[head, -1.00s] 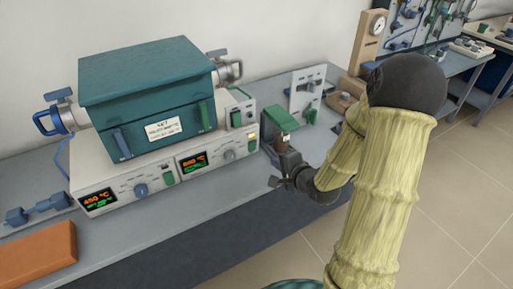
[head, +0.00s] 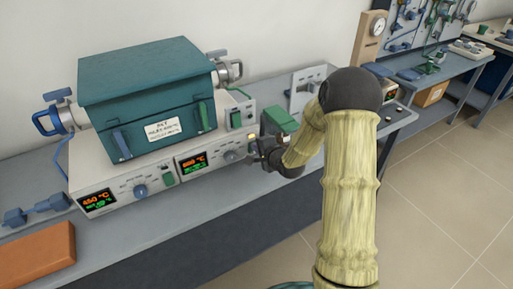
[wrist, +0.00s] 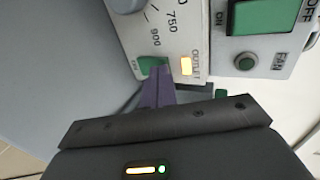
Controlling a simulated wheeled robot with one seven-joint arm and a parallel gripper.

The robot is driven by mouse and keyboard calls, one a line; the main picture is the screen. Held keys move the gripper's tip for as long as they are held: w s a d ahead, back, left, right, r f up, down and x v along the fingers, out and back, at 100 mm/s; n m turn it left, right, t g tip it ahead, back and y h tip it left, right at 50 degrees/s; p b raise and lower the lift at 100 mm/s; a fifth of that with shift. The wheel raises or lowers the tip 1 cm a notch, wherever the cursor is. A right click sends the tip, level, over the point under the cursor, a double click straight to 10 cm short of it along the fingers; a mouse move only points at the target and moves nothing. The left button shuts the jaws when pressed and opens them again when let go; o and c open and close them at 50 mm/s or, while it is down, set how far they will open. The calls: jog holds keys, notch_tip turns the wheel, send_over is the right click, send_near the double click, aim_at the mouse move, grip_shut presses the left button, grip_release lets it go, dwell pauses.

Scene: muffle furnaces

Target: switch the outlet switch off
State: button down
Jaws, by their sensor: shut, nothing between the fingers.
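The outlet switch (wrist: 150,66) is a small green rocker on the pale furnace front panel in the wrist view. The word OUTLET and a lit amber lamp (wrist: 187,66) are beside it. My gripper (wrist: 160,72) is shut and empty, its purple fingertips together at the switch's edge and covering part of it. I cannot tell whether they press on it. In the head view my gripper (head: 257,152) is at the right end of the panel, below the lit lamp (head: 251,136), and hides the switch there.
A fan box (wrist: 262,50) with a green button is beside the switch. An orange-brown block (head: 38,257) lies at the bench's left front.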

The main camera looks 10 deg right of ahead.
jog(key=shift+a, duration=0.1)
jog(key=shift+w+a+r+p, duration=0.1)
jog(key=shift+w+r+p, duration=0.2)
jog(key=shift+p, duration=0.25)
jog(key=shift+f, duration=0.25)
jog(key=shift+r+p, duration=0.55)
jog(key=shift+r, duration=0.3)
jog(key=shift+s, duration=0.2)
jog(key=r+p+v, duration=0.1)
jog(key=v, duration=1.2)
jog(key=shift+w+p, duration=0.25)
jog(key=shift+p, duration=0.15)
